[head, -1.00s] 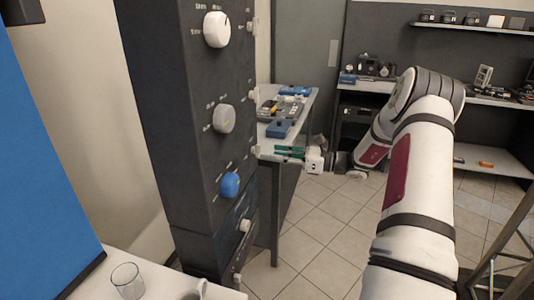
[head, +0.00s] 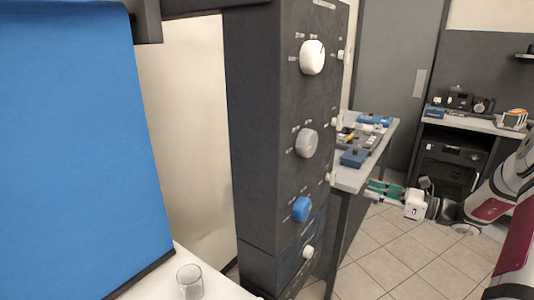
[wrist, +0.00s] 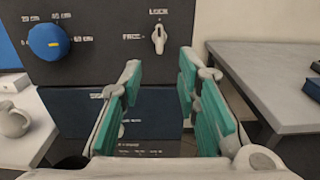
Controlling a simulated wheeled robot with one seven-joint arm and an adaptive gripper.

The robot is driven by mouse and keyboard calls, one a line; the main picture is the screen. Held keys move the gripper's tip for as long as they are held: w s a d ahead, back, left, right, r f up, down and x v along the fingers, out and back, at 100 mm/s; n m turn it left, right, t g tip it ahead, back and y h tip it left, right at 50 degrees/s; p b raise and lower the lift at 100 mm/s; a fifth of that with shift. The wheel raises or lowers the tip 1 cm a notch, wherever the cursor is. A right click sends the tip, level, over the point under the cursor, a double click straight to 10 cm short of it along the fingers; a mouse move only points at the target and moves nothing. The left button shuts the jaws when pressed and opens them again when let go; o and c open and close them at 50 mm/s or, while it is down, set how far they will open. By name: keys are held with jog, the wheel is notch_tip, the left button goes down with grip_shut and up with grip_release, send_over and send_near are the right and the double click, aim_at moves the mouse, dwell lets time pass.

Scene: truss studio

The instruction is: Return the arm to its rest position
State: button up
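My gripper (head: 385,190) is at the right in the head view, to the right of the dark control column (head: 262,150) and below the edge of the grey side table (head: 352,178). Its green-padded fingers stand well apart with nothing between them. In the wrist view my gripper (wrist: 155,100) is open in front of the column's panel (wrist: 100,55), apart from it as far as I can tell. My arm reaches in from the right edge of the head view, mostly cut off.
The panel carries a blue knob (wrist: 47,42) and a white LOCK/FREE switch (wrist: 158,38). A glass (head: 190,281) stands on the white table at front. A mug (wrist: 12,120) shows at left. Tiled floor (head: 400,262) lies clear below my gripper.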

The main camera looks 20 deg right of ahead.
jog(key=s+a+r+n+g+h, duration=0.1)
jog(key=s+a+r+n+g, duration=0.2)
jog(key=a, duration=0.5)
jog(key=s+a+r+n+g, duration=0.2)
jog(key=a+r+n+g, duration=0.15)
jog(key=a+n, duration=0.4)
jog(key=s+a+r+n+g+h, duration=0.1)
jog(key=s+a+r+n+g, duration=0.3)
jog(key=a, duration=0.6)
jog(key=s+a+r+n+h, duration=0.1)
jog(key=s+a+n+h, duration=0.2)
jog(key=s+n, duration=0.4)
jog(key=s+a+r+n+h, duration=0.1)
jog(key=s+n+h, duration=0.5)
jog(key=s, duration=0.7)
jog(key=shift+a+r+n+t, duration=0.25)
jog(key=shift+a+n+t, duration=0.25)
jog(key=shift+a, duration=0.4)
jog(key=shift+w, duration=0.1)
